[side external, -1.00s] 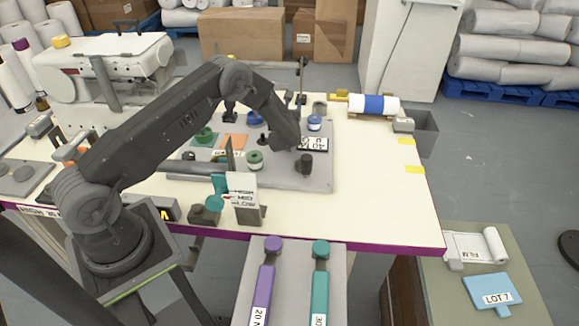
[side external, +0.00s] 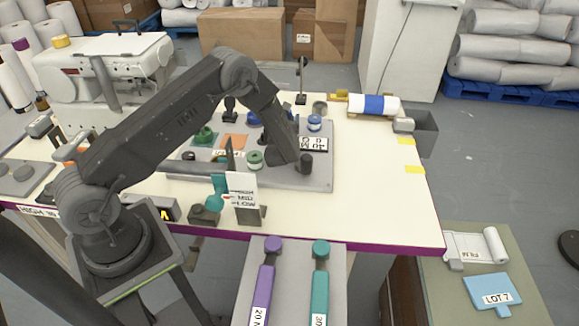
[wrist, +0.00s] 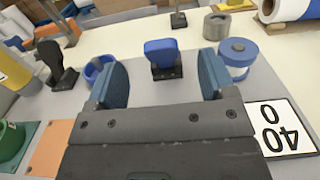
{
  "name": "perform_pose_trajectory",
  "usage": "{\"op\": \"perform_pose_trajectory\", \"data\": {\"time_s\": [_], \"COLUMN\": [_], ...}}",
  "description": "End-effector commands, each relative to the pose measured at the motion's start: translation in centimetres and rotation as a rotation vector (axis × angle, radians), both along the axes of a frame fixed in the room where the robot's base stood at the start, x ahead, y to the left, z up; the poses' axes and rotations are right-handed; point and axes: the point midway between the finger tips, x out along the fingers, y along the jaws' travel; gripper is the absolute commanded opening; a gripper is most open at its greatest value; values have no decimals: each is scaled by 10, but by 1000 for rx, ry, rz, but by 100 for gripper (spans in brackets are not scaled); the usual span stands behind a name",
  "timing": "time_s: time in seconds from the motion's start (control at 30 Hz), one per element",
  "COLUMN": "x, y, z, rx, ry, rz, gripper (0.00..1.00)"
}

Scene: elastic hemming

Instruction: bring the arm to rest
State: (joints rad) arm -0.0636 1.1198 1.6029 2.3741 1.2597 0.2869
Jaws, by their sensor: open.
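My gripper (wrist: 162,80) shows in the wrist view with its two blue fingers spread wide apart and nothing held between them. A blue paddle on a black base (wrist: 163,56) stands beyond the fingers and appears between them in the picture, apart from both. In the side external view my arm is bent above the grey board (side external: 322,176), with its wrist low over the board's middle. The fingers are mostly hidden behind the wrist there.

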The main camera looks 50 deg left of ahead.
Motion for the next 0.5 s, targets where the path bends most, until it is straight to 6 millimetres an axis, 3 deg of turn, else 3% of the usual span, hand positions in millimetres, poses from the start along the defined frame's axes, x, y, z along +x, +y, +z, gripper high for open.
{"op": "perform_pose_trajectory", "data": {"time_s": [0.37,0.5], "x": [-3,-8], "y": [-2,0], "z": [1,17], "rx": [-1,-32], "ry": [-2,-29], "rz": [2,47], "gripper": [76,76]}}
